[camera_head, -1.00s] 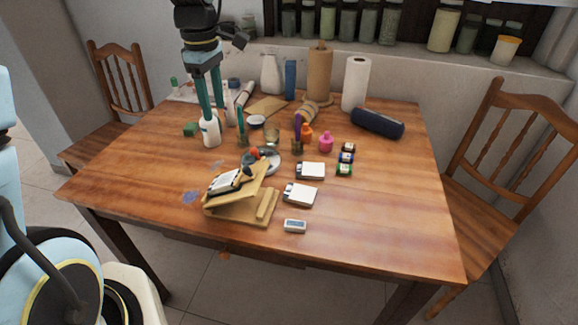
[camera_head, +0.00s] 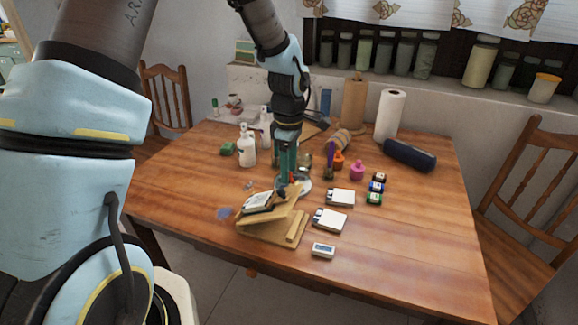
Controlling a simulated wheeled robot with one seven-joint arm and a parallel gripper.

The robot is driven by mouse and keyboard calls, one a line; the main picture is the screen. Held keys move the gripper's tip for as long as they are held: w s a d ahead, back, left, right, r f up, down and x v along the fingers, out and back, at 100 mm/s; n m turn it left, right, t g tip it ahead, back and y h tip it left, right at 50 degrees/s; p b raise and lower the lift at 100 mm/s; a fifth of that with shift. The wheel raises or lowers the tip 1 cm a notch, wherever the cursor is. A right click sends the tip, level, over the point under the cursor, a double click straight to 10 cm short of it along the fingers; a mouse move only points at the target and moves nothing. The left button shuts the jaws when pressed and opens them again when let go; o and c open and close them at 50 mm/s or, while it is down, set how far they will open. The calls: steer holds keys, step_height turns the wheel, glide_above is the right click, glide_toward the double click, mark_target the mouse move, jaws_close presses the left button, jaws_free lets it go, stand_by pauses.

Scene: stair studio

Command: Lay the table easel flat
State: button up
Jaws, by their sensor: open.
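The wooden table easel (camera_head: 297,229) stands near the front edge of the table. Its panel is raised at a tilt above the flat base. A small dark-framed white item rests on the sloping panel. My gripper (camera_head: 287,178) points down just behind the easel's raised upper edge, with its teal fingers close together in this view. It is open, and I see nothing held. Its fingertips are partly hidden by the easel and small objects, so I cannot tell whether they touch the panel.
White bottles (camera_head: 247,150) stand behind on the left. Small paint jars (camera_head: 375,188), a pink bottle (camera_head: 357,170) and a dark roll (camera_head: 410,155) are farther right. The table's right front is clear.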

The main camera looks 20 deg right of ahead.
steer(key=shift+f, duration=0.3)
jaws_close()
stand_by(0.3)
stand_by(1.0)
